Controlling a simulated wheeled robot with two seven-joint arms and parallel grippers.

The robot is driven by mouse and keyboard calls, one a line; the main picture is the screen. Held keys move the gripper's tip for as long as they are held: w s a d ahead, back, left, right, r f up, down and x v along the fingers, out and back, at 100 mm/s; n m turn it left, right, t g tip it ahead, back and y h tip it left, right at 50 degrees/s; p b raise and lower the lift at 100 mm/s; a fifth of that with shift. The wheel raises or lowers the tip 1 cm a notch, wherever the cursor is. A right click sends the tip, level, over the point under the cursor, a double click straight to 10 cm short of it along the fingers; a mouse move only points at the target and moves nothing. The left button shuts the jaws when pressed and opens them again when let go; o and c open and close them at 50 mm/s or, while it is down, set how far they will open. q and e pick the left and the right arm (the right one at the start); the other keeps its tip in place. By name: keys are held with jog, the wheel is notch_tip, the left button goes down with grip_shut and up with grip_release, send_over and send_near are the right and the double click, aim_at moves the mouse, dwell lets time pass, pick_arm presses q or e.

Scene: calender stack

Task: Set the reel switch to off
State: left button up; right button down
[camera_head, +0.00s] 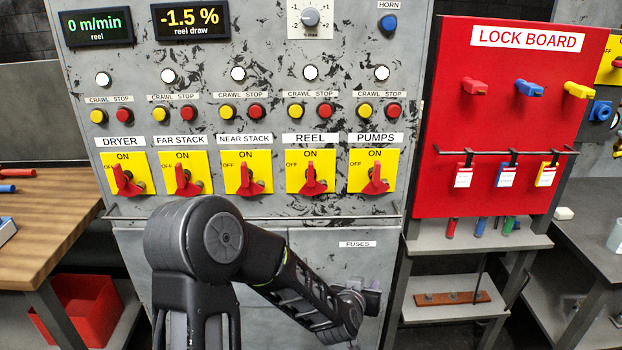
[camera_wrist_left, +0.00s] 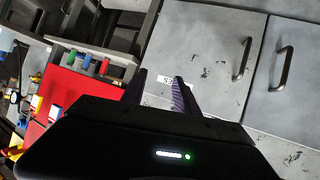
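The reel switch (camera_head: 313,175) is a red rotary handle on a yellow plate under the REEL label, on the grey panel. Its handle stands roughly upright, with its upper end towards ON. OFF is marked at the plate's left. My left gripper (camera_head: 368,297) is low in front of the cabinet below the FUSES label, well below and to the right of the reel switch. In the left wrist view its two fingers (camera_wrist_left: 160,82) are apart with nothing between them. The reel switch does not show in that view. My right gripper is not in view.
Similar switches stand either side: near stack (camera_head: 245,175) and pumps (camera_head: 375,175). A rail (camera_head: 270,218) runs below the switches. The red lock board (camera_head: 510,120) with hanging tags and a shelf is to the right. A wooden bench (camera_head: 45,220) is at left.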

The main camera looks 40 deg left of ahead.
pick_arm(q)
jog(key=w+a+r+n+t+y, duration=0.1)
jog(key=a+r+y, duration=0.2)
jog(key=a+r, duration=0.3)
jog(key=a+r+n+t+y, duration=0.1)
jog(key=a+r+y, duration=0.1)
jog(key=a+r, duration=0.5)
jog(key=n+y+b, duration=0.1)
jog(key=y, duration=0.2)
send_near(311, 174)
jog(key=x, duration=0.3)
jog(key=shift+w+a+t, duration=0.1)
jog(key=shift+a+t, duration=0.1)
jog(key=shift+t, duration=0.1)
jog(key=shift+f, duration=0.1)
jog(key=p+x, duration=0.1)
jog(key=x, duration=0.7)
jog(key=shift+d, duration=0.1)
jog(key=shift+c, duration=0.5)
grip_shut()
